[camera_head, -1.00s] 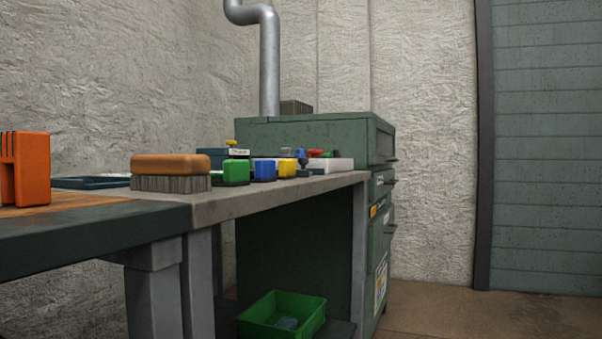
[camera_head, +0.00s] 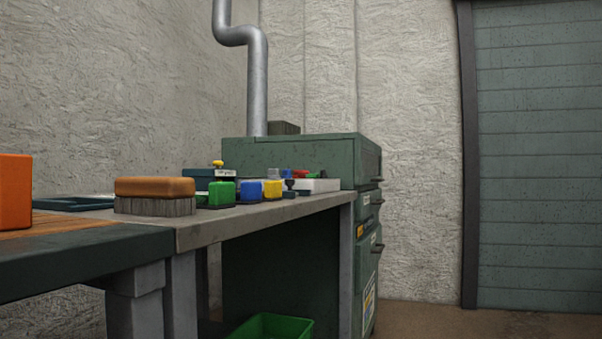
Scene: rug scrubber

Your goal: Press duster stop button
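A green cabinet machine (camera_head: 290,150) with a silver duct pipe (camera_head: 257,90) rising behind it stands at the far end of the bench. A white box (camera_head: 322,186) in front of it has small red (camera_head: 300,174) and green parts on top. A yellow knob or button (camera_head: 217,163) sits above a labelled white and dark box (camera_head: 224,173). I cannot read the labels or tell which part is the duster stop button. My gripper is not in view.
The grey bench (camera_head: 270,213) carries a wooden brush (camera_head: 155,188) and green (camera_head: 222,191), blue (camera_head: 252,191) and yellow (camera_head: 272,188) blocks. An orange object (camera_head: 14,192) is at the left edge. A green bin (camera_head: 270,327) sits below. Open floor (camera_head: 430,320) lies at right.

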